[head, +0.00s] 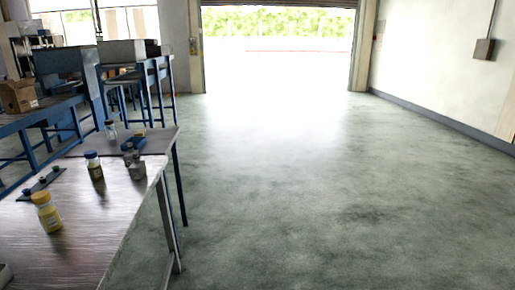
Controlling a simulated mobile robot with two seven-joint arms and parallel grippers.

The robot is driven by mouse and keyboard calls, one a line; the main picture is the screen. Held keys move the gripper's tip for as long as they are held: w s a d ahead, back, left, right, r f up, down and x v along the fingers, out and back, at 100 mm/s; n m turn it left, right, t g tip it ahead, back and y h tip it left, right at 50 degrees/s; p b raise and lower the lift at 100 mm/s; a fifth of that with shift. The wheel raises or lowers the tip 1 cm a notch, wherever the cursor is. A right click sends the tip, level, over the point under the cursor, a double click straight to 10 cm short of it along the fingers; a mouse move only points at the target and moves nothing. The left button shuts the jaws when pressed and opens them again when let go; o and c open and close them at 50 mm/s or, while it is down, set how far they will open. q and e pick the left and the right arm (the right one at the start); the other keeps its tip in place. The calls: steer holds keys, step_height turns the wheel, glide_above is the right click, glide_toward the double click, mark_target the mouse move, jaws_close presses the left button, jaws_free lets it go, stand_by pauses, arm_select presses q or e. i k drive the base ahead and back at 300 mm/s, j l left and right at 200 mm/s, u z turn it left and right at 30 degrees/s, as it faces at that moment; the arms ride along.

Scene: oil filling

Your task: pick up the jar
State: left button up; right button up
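Several small jars stand upright on the table (104,208) at the left. A smaller, pale jar (110,130) stands farther back. The frame does not show which one the task means.
A dark bar with knobs (42,185) lies on the table's left. A blue item (133,143) and a grey metal block (136,169) sit near its right edge. Blue-framed benches and a cardboard box (18,96) stand behind. Open floor (330,190) fills the right.

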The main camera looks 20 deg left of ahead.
mark_target(47, 214)
steer(key=i+u, duration=0.65)
steer(key=u, duration=0.25)
steer(key=i+l+u, duration=0.2)
steer(key=u, duration=0.25)
steer(key=i+l+u, duration=0.35)
steer(key=u, duration=0.15)
